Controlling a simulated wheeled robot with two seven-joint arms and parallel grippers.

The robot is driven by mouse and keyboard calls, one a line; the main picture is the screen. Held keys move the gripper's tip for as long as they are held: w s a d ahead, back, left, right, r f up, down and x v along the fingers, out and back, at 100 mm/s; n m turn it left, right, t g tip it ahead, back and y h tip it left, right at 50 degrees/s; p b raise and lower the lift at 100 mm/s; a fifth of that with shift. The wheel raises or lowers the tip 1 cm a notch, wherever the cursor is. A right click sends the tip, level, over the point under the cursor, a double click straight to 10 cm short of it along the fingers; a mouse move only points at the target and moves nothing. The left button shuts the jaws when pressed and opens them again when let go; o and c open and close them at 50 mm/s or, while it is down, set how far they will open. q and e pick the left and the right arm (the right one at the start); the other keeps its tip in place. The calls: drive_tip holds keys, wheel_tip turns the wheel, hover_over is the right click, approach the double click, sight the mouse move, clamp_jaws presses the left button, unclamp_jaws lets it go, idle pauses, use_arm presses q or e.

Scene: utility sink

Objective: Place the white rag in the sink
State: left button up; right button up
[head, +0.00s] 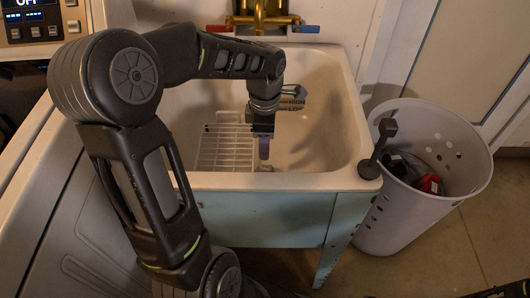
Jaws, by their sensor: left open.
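The pale utility sink (345,120) stands in the middle of the head view, on a light blue-green stand. My left arm reaches over it from the left. My left gripper (264,150) points down inside the basin, open, with its fingers beside the right edge of a white wire rack (222,148). I see nothing held between the fingers, though they are small here. I cannot make out the white rag for certain; part of the basin is hidden by my arm and the front rim. My right gripper is not in view.
A brass faucet (260,18) is behind the basin. A light grey perforated basket (400,220) with dark and red items stands right of the sink.

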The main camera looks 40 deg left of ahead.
use_arm(q)
drive_tip(key=shift+r, duration=1.35)
idle(0.6)
